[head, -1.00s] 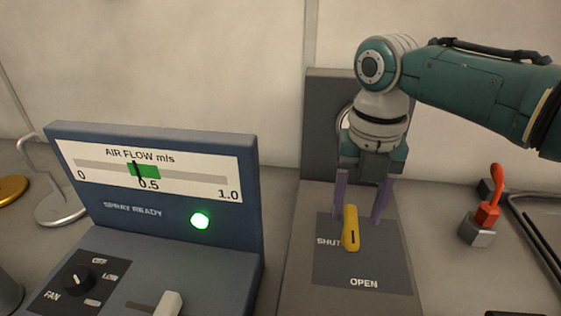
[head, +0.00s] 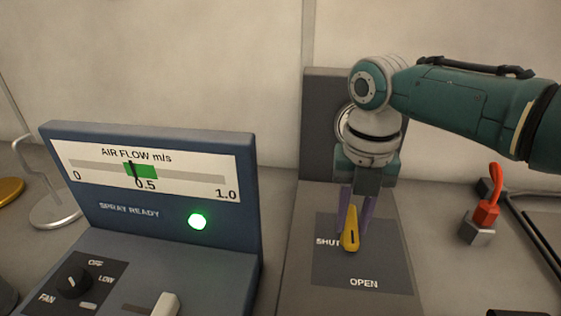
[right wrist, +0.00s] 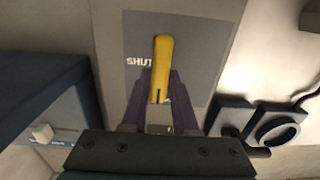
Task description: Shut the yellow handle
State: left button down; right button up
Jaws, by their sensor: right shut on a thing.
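The yellow handle (head: 351,230) stands on a dark grey plate (head: 385,262) marked SHUT at its left and OPEN at its near edge. In the head view the handle points toward OPEN, with its black line at the near end. My right gripper (head: 356,232) comes down from above, its two purple fingers shut on the handle from both sides. The right wrist view also shows the yellow handle (right wrist: 162,68) between the dark fingers (right wrist: 158,95). My left gripper is not in view.
Left stands a blue panel (head: 230,215) with an air flow gauge, a lit green lamp (head: 198,222) and a fan knob (head: 73,281). A red switch (head: 486,212) on a grey block is to the right. A wall closes the back.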

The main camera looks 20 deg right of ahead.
grip_shut()
jog(key=m+p, duration=0.1)
jog(key=m, duration=0.2)
jog(key=shift+r, duration=0.1)
jog(key=m, duration=0.5)
jog(key=shift+w+a+p, duration=0.1)
jog(key=shift+w+p, duration=0.05)
jog(key=shift+p, duration=0.25)
jog(key=m, duration=0.4)
jog(key=shift+w+m, duration=0.1)
jog(key=shift+m, duration=0.3)
jog(key=m+p, duration=0.1)
jog(key=m, duration=0.3)
jog(key=shift+m, duration=0.4)
jog(key=shift+w, duration=0.1)
jog(key=shift+m, duration=0.3)
jog(key=o, duration=0.9)
grip_release()
